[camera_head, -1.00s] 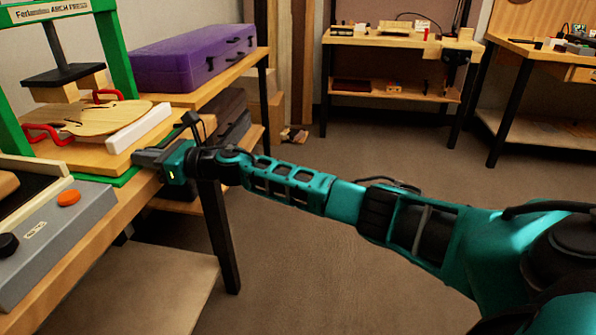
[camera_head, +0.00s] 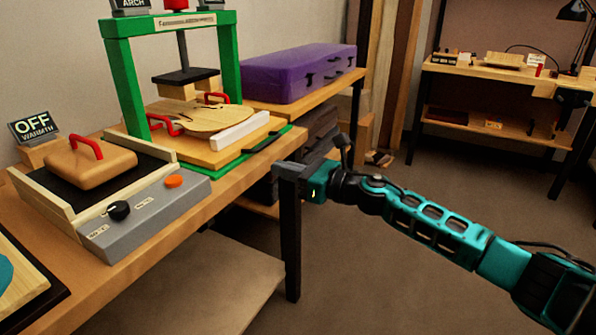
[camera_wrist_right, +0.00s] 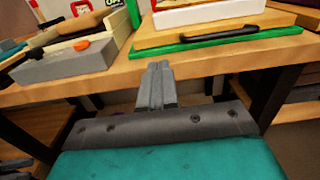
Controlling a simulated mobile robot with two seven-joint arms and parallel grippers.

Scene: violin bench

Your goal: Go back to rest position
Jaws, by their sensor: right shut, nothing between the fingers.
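My right gripper (camera_head: 290,168) is in the head view, with its teal and black arm reaching in from the right. It is beside the front edge of the workbench (camera_head: 236,186), near the green press (camera_head: 127,95). In the right wrist view the fingers of the right gripper (camera_wrist_right: 158,70) are together and empty, pointing at the bench edge below the black handle (camera_wrist_right: 206,36) of the press board. My left gripper is not in view.
A grey control box (camera_head: 145,218) with an orange button and black knob stands on the bench. A violin plate (camera_head: 210,117) lies on the press. A purple case (camera_head: 300,72) sits on a shelf behind. Open floor (camera_head: 400,255) lies right of the bench.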

